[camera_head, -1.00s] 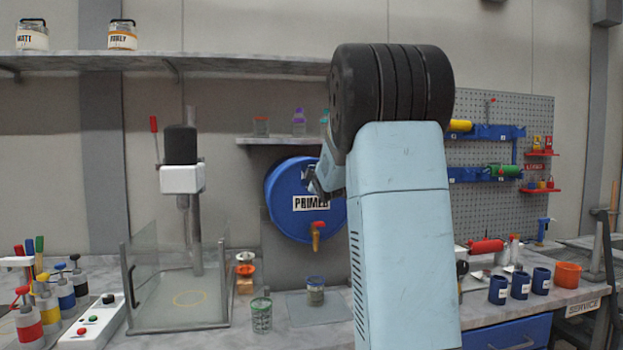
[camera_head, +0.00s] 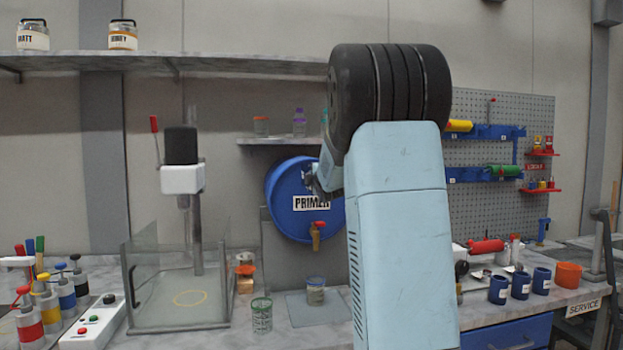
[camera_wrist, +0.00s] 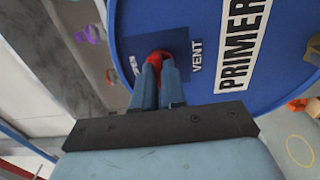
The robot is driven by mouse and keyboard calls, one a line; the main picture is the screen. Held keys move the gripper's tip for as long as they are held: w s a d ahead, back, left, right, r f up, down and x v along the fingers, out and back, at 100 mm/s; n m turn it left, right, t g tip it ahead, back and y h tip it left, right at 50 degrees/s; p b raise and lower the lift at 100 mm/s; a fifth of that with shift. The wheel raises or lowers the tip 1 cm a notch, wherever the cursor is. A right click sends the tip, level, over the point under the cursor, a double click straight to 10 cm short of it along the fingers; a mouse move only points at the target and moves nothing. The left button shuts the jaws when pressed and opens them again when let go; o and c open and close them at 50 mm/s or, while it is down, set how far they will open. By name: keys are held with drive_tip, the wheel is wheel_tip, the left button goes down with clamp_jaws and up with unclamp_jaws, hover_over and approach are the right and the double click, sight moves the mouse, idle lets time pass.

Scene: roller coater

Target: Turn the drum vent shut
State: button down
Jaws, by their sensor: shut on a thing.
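The blue drum (camera_head: 286,200) with its PRIMER label lies on its side against the back wall. In the wrist view its round face (camera_wrist: 215,60) fills the upper right. The red vent knob (camera_wrist: 158,57) sits on a dark blue plate (camera_wrist: 181,47) beside the word VENT. My gripper (camera_wrist: 159,68) is shut on the vent knob, which shows between the fingertips; the fingers hide part of it. In the head view my arm covers the drum's right side, and the knob and fingertips are hidden there.
A tap with a red handle (camera_head: 317,230) hangs at the drum's lower front. A cup (camera_head: 315,290) stands below it on a mat. A small shelf (camera_head: 270,139) with bottles is above the drum. A glass-walled mixer stand (camera_head: 180,285) is to the left.

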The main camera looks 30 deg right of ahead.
drive_tip(key=shift+w+a+f, duration=0.15)
drive_tip(key=shift+a, duration=0.15)
drive_tip(key=c, duration=1.4)
unclamp_jaws()
drive_tip(key=shift+o, duration=1)
drive_tip(key=shift+d, duration=0.15)
drive_tip(key=shift+s, duration=0.2)
drive_tip(key=v, duration=1.3)
drive_tip(key=shift+s, duration=0.25)
